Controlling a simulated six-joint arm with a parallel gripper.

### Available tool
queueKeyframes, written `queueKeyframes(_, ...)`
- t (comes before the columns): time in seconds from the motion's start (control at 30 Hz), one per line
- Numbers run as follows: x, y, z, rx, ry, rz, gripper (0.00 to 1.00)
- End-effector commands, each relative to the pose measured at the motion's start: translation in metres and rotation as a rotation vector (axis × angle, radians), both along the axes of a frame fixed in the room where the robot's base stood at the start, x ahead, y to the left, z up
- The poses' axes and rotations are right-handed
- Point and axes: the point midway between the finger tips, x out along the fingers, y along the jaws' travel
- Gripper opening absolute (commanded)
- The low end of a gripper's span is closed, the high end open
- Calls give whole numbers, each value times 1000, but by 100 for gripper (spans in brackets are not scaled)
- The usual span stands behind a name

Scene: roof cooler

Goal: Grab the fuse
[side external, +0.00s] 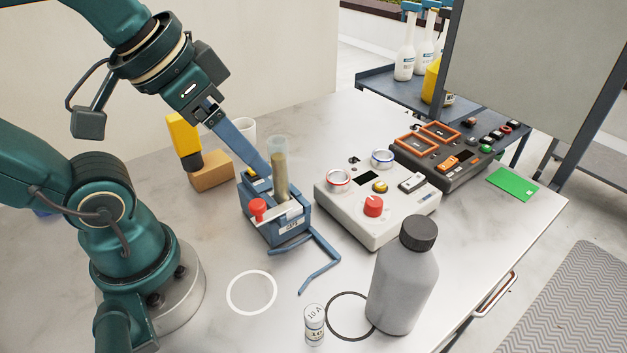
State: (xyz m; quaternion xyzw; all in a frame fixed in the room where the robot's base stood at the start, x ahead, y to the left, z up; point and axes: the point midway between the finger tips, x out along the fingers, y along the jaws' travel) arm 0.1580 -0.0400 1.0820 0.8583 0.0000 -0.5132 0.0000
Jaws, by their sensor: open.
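The fuse (314,325) is a small pale cylinder marked "10 A" that stands upright near the front edge of the picture, on the table. It lies between a white ring and a dark ring on the table top. My gripper (208,112) is at the upper left, high above the table and well away from the fuse. It holds nothing that I can make out, and its fingertips are small and partly hidden. A blue bar runs from near the gripper down to a blue device (287,232) with a clear tube; whether they touch is unclear.
A grey bottle (402,285) with a dark cap stands close to the right of the fuse. A white control box (345,205) and a dark panel (440,165) sit behind. A white ring (232,291) lies left of the fuse. A yellow-handled tool and cardboard block (212,176) stand further back.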

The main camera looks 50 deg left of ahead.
Motion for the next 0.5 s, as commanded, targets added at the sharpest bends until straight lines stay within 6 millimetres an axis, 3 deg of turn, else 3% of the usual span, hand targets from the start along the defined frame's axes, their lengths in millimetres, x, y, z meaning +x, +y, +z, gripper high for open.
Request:
queueKeyframes(0.13, 5, 3, 19, 12, -18, 5, 67)
queueKeyframes(0.37, 59, 26, 45, 126, -222, 37, 67)
queueKeyframes(0.5, 97, 36, 70, 199, -379, 29, 67)
